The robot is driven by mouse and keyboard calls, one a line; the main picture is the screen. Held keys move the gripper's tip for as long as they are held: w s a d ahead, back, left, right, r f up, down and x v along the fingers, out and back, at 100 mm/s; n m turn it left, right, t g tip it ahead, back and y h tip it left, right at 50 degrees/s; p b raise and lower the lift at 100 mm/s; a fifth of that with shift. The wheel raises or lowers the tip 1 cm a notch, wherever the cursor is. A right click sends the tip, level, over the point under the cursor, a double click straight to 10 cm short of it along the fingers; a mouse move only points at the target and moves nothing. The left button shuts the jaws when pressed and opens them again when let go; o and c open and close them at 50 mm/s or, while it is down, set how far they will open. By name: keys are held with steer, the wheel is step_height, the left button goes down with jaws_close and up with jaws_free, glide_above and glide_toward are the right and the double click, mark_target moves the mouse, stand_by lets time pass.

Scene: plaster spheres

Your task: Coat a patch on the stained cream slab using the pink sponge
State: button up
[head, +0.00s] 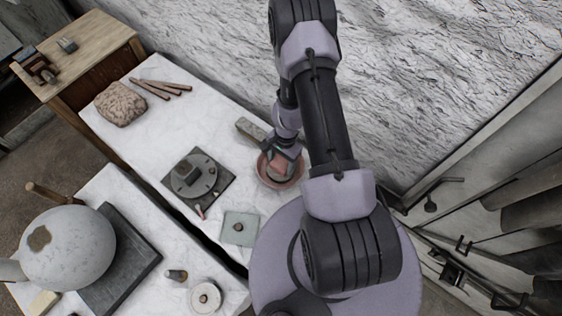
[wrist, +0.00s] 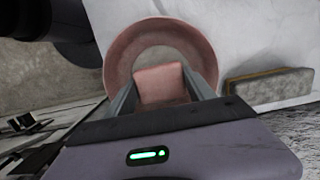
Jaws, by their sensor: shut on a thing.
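The pink sponge (wrist: 160,84) is a block clamped between the two fingers of my gripper (wrist: 163,92) in the wrist view. Behind it lies a round terracotta-pink dish (wrist: 123,50). In the head view, my gripper (head: 283,156) is over this dish (head: 295,178), with the sponge (head: 278,170) at its tip; I cannot tell whether the sponge touches the dish. A pale, greyish square slab (head: 230,236) with a small brown spot lies in front and to the left of the dish; it looks the closest to the stained cream slab, but its colour leaves doubt.
A grey block with a tan edge (head: 250,130) lies beside the dish. A dark plate with a round fixture (head: 170,178) is left of it. A stone lump (head: 120,104) and sticks (head: 155,88) lie further back. A large pale sphere (head: 75,250) stands front left. A gap separates the two white tables.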

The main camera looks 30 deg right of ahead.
mark_target(281, 163)
steer(key=shift+f+b, duration=0.6)
steer(key=shift+b, duration=0.15)
stand_by(1.4)
step_height(281, 163, up, 7)
steer(key=p, duration=0.5)
steer(key=shift+r+p, duration=0.15)
steer(key=shift+p, duration=0.2)
